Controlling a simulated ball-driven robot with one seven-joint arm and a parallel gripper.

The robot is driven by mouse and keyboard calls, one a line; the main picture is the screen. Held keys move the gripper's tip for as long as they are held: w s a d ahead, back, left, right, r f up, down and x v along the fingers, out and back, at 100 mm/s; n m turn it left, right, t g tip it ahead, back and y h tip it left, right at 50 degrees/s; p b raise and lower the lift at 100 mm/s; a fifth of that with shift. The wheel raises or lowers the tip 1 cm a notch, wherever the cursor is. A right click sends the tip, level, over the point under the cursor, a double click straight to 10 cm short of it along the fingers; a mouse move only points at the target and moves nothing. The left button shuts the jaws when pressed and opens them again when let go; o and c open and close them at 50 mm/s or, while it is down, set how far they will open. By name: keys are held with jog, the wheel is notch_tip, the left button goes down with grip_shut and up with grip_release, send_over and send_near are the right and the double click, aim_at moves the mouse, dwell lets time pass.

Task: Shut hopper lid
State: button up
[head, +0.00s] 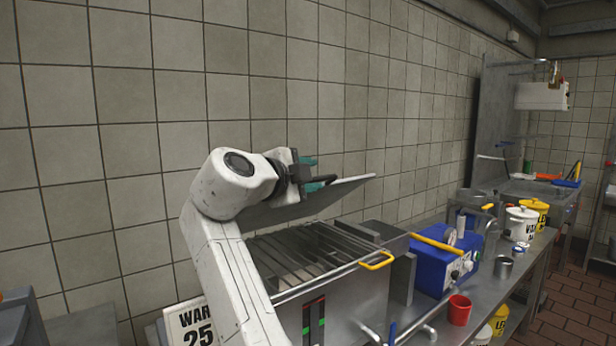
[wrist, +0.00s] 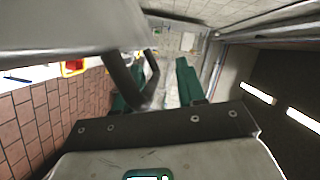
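The grey lid (head: 335,195) stands raised and tilted over the open steel hopper (head: 345,305), whose slatted inside shows. My gripper (head: 318,178) is at the lid's upper side, partly hidden by my own wrist. In the wrist view the lid is probably the large grey panel (wrist: 70,32) at upper left. A dark bent handle (wrist: 152,78) sticks out from it beside my left green finger. My gripper (wrist: 160,88) has its two green fingers apart, with a gap between them. Whether the handle touches a finger I cannot tell.
A yellow bar handle (head: 378,262) sticks out at the hopper's front right. A blue box (head: 430,268), a red cup (head: 459,310) and several tubs stand on the steel counter to the right. A tiled wall (head: 120,130) is close behind. A warning sign (head: 195,322) stands at lower left.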

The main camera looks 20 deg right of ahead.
jog(key=b+v, duration=0.1)
jog(key=v, duration=0.9)
jog(key=shift+s+a, duration=0.3)
jog(key=shift+s, duration=0.05)
